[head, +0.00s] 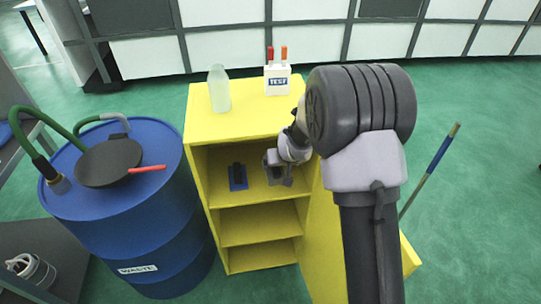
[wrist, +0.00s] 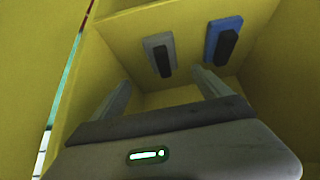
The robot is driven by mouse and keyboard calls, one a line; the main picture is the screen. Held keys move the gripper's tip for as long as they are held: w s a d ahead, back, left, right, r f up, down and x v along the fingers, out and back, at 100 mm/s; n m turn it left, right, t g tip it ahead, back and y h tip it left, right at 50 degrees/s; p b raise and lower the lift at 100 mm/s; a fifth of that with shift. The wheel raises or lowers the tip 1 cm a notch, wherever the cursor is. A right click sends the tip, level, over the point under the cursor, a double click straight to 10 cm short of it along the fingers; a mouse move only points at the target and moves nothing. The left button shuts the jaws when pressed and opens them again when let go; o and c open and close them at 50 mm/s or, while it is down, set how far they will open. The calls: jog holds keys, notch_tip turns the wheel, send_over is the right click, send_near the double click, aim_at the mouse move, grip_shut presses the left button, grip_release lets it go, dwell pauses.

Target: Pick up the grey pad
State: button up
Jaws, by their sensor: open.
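The grey pad (wrist: 159,55) is a flat grey block with a dark strip on it, inside the yellow shelf unit. In the wrist view it lies just beyond my gripper (wrist: 160,77), roughly in line with the gap between the two spread fingers. Nothing is between the fingers. In the head view my gripper (head: 278,172) is at the upper compartment, and I cannot make out the grey pad behind it. A blue pad (wrist: 223,42) with a dark strip lies beside the grey one; it also shows in the head view (head: 238,177), left of my gripper.
The yellow shelf unit (head: 258,228) has side walls and shelf boards close around my gripper. On its top stand a pale bottle (head: 218,90) and a white holder (head: 277,82) with pens. A blue drum (head: 150,225) stands to the left.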

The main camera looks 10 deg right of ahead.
aim_at(275, 169)
jog(key=x, duration=0.8)
jog(key=b+x, duration=0.1)
jog(key=x, duration=0.3)
jog(key=shift+w+a, duration=0.2)
jog(key=shift+a, duration=0.15)
jog(key=shift+r, duration=0.15)
jog(key=c, duration=1.6)
jog(key=shift+s+r, duration=0.3)
jog(key=shift+r, duration=0.05)
jog(key=shift+c, duration=0.2)
jog(key=s+r+p, duration=0.1)
jog(key=s+r, duration=0.6)
jog(key=s, duration=0.6)
jog(key=shift+s+r, duration=0.2)
jog(key=shift+s, duration=0.05)
